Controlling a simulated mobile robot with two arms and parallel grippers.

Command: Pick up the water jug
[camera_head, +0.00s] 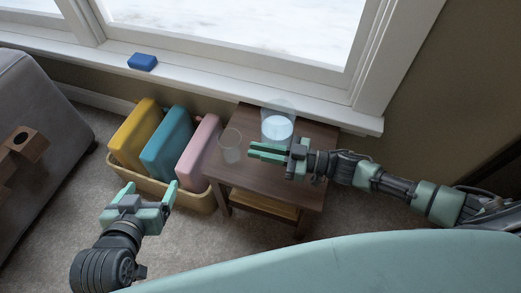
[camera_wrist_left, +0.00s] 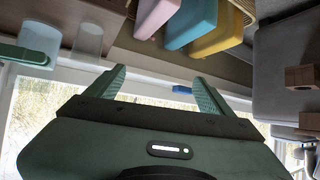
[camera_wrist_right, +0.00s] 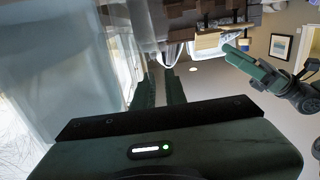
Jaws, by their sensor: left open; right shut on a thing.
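The water jug (camera_head: 276,128) is clear, with pale blue water in it, at the back of the small dark wooden table (camera_head: 238,178). My right gripper (camera_head: 254,150) is at the jug's near side, shut on its handle. In the right wrist view the jug (camera_wrist_right: 60,75) fills the left side, and the fingers (camera_wrist_right: 163,80) are close together at the handle (camera_wrist_right: 168,53). I cannot tell whether the jug touches the tabletop. My left gripper (camera_head: 151,188) is open and empty, above the carpet in front of the basket, away from the jug.
An empty drinking glass (camera_head: 231,145) stands on the table left of the jug. A basket (camera_head: 196,201) with yellow, teal and pink box-like items stands left of the table. The window sill (camera_head: 220,82) runs behind, with a blue block (camera_head: 142,62) on it. A grey sofa (camera_head: 35,130) is at the left.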

